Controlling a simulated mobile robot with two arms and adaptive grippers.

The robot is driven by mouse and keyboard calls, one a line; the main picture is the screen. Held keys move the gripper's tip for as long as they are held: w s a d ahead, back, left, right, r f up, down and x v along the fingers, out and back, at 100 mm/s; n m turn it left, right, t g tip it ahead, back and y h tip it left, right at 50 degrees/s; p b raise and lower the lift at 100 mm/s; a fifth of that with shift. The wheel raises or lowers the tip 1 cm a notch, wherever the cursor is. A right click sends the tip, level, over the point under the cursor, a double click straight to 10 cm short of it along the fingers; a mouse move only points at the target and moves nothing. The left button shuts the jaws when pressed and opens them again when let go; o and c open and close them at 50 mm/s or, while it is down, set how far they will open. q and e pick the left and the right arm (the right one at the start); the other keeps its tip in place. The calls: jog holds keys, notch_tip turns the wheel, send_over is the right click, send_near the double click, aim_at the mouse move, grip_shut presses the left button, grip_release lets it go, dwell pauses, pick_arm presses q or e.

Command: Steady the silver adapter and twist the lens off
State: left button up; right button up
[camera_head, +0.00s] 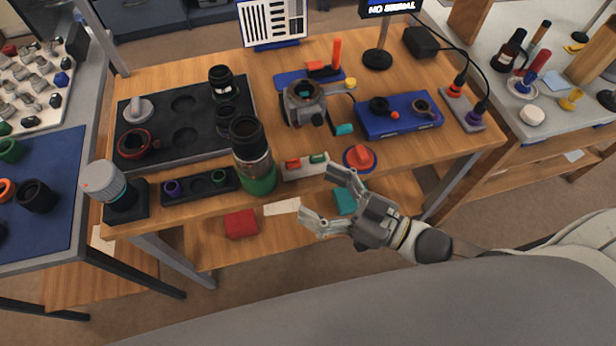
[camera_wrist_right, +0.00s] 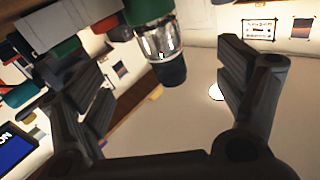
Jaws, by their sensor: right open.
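An upright lens stack stands near the front edge of the wooden bench, left of centre. It has a black lens (camera_head: 248,137) on top, a silver adapter (camera_head: 254,172) below it and a green base (camera_head: 260,181) at the bottom. In the right wrist view the stack appears inverted, with the silver adapter (camera_wrist_right: 160,40) between the black lens (camera_wrist_right: 170,72) and the green base (camera_wrist_right: 147,9). My right gripper (camera_head: 320,193) is open and empty, in front of the bench edge, right of the stack and apart from it. My left gripper is not in view.
A black tray (camera_head: 205,135) with lens parts lies behind and left of the stack. A grey camera-like body (camera_head: 303,103) stands behind. The bench's front right is fairly clear.

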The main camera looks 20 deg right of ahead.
aim_at(267, 161)
jog(key=shift+n, duration=0.6)
jog(key=x, duration=0.5)
jog(key=r+x, duration=0.1)
jog(key=x, duration=0.4)
jog(key=r+x, duration=0.1)
jog(key=x, duration=0.3)
jog(key=shift+w+a, duration=0.15)
jog(key=shift+w, duration=0.25)
jog(key=c, duration=1.1)
jog(key=o, duration=1.1)
jog(key=v, duration=1.2)
jog(key=shift+r, duration=0.15)
